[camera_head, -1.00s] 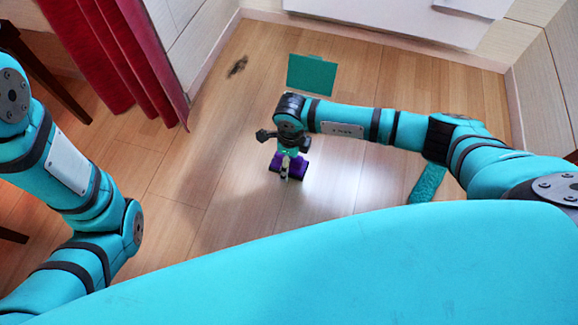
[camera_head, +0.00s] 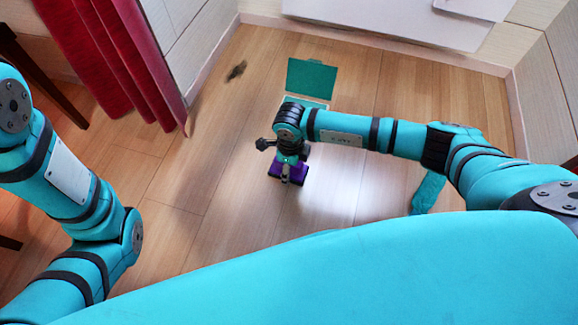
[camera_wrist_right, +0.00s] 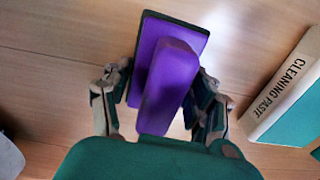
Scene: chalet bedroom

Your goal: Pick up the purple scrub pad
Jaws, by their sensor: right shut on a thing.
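The purple scrub pad (camera_head: 274,170) is low over the wooden floor at the centre of the head view, partly hidden by my right gripper (camera_head: 287,173). In the right wrist view the pad (camera_wrist_right: 168,85) shows as a dark-edged purple slab with a raised purple grip. My right gripper's fingers (camera_wrist_right: 163,103) stand on both sides of it, shut on it. I cannot tell whether the pad touches the floor. My left arm comes in from the left, but its gripper is not in view.
A green box with a pale edge (camera_head: 312,76) is just beyond my right wrist; its spine reads "CLEANING PASTE" in the wrist view (camera_wrist_right: 285,88). A dark tuft (camera_head: 236,71) lies farther back. A teal textured thing (camera_head: 427,193) is under my right arm. Red curtain (camera_head: 120,60) at left.

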